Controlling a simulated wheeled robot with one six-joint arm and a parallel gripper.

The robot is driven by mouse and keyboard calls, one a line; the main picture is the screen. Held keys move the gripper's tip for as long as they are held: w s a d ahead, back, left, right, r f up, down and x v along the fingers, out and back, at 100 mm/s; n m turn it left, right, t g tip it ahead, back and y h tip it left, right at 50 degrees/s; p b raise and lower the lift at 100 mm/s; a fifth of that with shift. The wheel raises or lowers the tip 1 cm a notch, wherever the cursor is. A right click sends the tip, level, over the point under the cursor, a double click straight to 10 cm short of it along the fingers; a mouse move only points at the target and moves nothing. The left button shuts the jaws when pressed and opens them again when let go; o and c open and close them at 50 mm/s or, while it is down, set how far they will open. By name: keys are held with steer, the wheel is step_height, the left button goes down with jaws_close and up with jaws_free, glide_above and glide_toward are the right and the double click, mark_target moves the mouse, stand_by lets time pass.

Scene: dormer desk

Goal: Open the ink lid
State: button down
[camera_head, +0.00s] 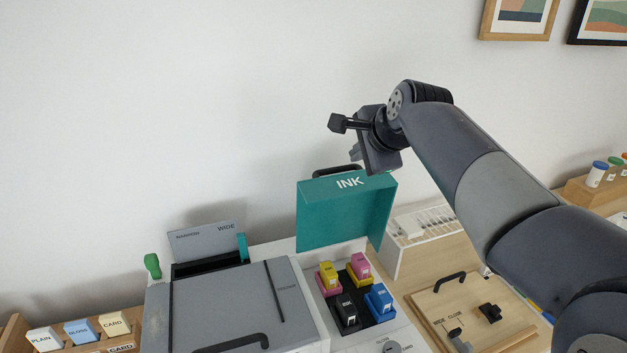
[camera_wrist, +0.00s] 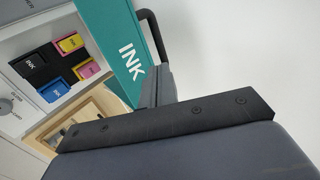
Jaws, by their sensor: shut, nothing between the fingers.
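The teal ink lid (camera_head: 335,218) stands raised at the back of the white printer, with its INK-marked edge at the top. It also shows in the wrist view (camera_wrist: 112,28). Its black handle (camera_head: 337,170) is on the far side, and shows as a bar in the wrist view (camera_wrist: 153,33). The ink bay below is uncovered. My gripper (camera_head: 356,153) is shut and empty, just above the lid's top edge near the handle. Its fingers (camera_wrist: 158,88) appear beside the handle's end in the wrist view; I cannot tell whether they touch it.
Yellow (camera_head: 327,274), magenta (camera_head: 360,265), black (camera_head: 346,311) and blue (camera_head: 380,301) cartridges sit in the bay. A grey scanner cover (camera_head: 225,310) lies left. A white rack (camera_head: 425,225) and wooden board (camera_head: 470,310) are right. The wall is close behind.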

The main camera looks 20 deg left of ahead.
mark_target(337, 169)
steer(key=p+x, duration=0.1)
steer(key=x, duration=0.8)
steer(key=shift+f+p, duration=0.3)
steer(key=shift+f, duration=0.1)
steer(key=shift+w, duration=0.1)
steer(key=shift+w+a+r+p, duration=0.15)
steer(key=shift+w+a+p, duration=0.05)
steer(key=shift+p, duration=0.25)
steer(key=shift+w+a+p, duration=0.95)
steer(key=shift+w+p, duration=0.25)
steer(key=shift+p, duration=0.05)
steer(key=shift+w+a, duration=0.25)
steer(key=shift+w, duration=0.1)
